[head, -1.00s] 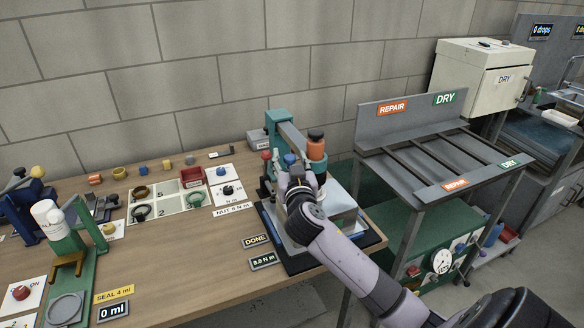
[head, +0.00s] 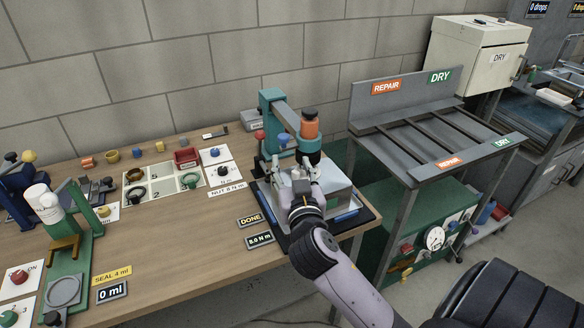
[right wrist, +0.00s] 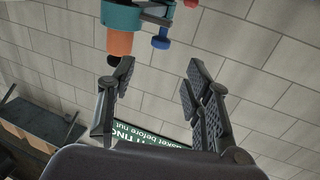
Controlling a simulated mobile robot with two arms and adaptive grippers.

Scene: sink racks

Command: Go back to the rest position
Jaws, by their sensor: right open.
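My right gripper (head: 300,176) is open, with nothing between its fingers. In the head view it is over the front of the teal press station with the orange-topped head (head: 309,128), near a grey block (head: 335,185) on a dark mat. In the right wrist view the two open fingers (right wrist: 160,100) show apart against the wall, with the orange part (right wrist: 120,42) and teal part (right wrist: 121,17) of the station beyond them. My left gripper does not show in either view.
A wooden bench (head: 180,245) holds a numbered tray (head: 163,197), a green stand (head: 70,265) and DONE (head: 250,220) and 8.0 N m signs. A grey REPAIR/DRY rack (head: 415,150) stands at right, by a white DRY box (head: 478,55). The bench front is mostly clear.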

